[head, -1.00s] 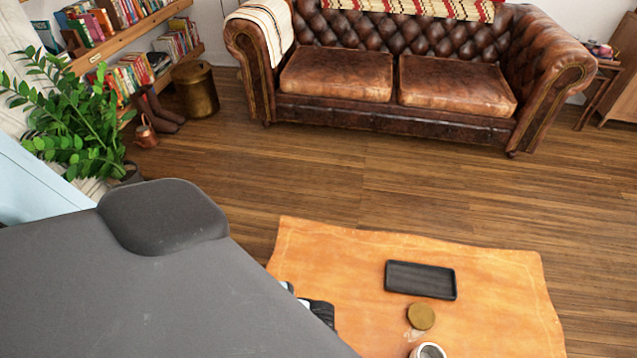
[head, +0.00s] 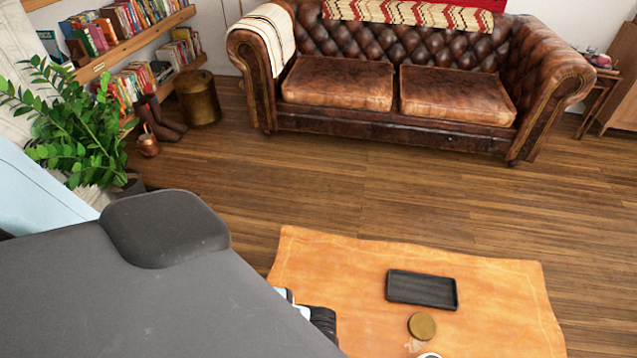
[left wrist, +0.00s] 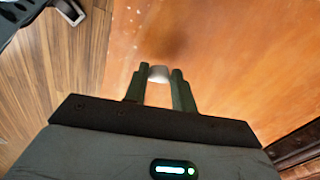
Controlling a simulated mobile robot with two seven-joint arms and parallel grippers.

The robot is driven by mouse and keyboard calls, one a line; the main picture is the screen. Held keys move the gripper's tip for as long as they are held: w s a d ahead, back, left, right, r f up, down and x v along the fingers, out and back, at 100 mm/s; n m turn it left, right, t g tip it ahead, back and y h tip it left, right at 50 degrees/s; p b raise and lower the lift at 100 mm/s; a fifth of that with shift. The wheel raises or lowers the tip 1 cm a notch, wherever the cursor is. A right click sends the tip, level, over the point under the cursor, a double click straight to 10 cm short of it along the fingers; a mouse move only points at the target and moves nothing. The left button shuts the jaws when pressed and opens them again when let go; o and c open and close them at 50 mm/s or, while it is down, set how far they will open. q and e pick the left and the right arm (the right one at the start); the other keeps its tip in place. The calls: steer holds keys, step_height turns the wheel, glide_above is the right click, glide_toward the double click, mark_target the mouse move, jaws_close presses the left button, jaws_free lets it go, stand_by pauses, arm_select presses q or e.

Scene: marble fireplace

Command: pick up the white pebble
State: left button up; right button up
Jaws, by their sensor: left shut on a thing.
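The white pebble (left wrist: 159,74) shows in the left wrist view between the fingertips of my left gripper (left wrist: 160,76). The gripper is shut on it, with one finger on each side. A soft dark shadow lies on the orange surface just beyond the fingertips; I cannot tell how high the pebble is. In the head view my left arm covers the pebble, and only a small part of black and white hardware shows past the arm at the table's left side. My right gripper is in neither view.
The orange-topped table (head: 345,270) carries a black rectangular tray (head: 422,290) and a round brass-coloured disc (head: 422,326). A white-rimmed thing (head: 429,355) is cut off at the bottom edge. A brown leather sofa (head: 400,95) stands behind, with open wooden floor (head: 330,185) between.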

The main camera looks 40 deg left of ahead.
arm_select(q)
steer(key=shift+w+r, duration=0.1)
steer(key=shift+r, duration=0.85)
steer(key=s+d, duration=0.2)
steer(key=s, duration=0.5)
steer(key=s+d+r+p, duration=0.1)
steer(key=s+d, duration=0.1)
steer(key=s, duration=0.6)
steer(key=shift+s+d+r, duration=0.15)
steer(key=shift+s+d, duration=0.1)
steer(key=shift+d, duration=0.05)
